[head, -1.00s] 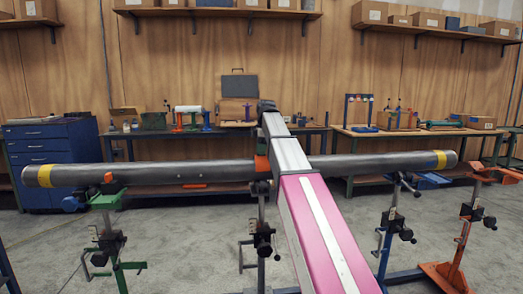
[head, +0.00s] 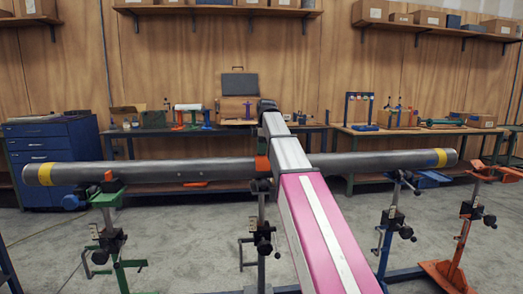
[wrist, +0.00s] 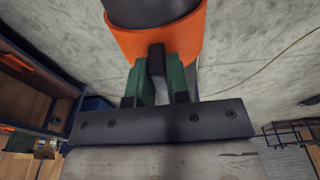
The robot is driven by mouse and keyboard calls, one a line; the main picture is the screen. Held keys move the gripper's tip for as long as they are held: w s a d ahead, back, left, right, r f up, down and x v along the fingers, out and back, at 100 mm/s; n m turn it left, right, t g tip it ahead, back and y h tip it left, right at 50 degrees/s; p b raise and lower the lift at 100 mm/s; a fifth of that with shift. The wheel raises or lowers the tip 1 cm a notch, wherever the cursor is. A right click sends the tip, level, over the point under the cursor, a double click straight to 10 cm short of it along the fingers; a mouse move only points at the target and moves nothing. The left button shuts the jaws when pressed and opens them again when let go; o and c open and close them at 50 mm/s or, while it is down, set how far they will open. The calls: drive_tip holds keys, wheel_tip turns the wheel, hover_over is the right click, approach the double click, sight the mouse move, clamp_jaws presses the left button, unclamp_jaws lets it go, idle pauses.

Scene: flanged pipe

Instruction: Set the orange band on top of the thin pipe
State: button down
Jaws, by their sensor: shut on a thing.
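A long grey pipe (head: 190,171) lies level across stands in the head view, with a yellow ring near each end. The orange band (head: 262,164) shows beside my arm at the pipe's middle. In the wrist view the orange band (wrist: 160,32) curves in front of a dark round surface. Whether it rests on the pipe or stands slightly apart, I cannot tell. My gripper (wrist: 160,68) has green fingers shut on the band's dark block. In the head view my arm hides the fingers and part of the pipe.
A green stand (head: 112,240), a dark stand (head: 261,236) and a blue stand (head: 389,235) stand under or near the pipe. An orange stand (head: 460,235) is at the right. Workbenches and a blue cabinet (head: 50,150) line the back wall.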

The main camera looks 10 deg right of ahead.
idle(0.3)
drive_tip(key=c, duration=1)
unclamp_jaws()
drive_tip(key=shift+r, duration=0.1)
drive_tip(key=shift+r, duration=3.4)
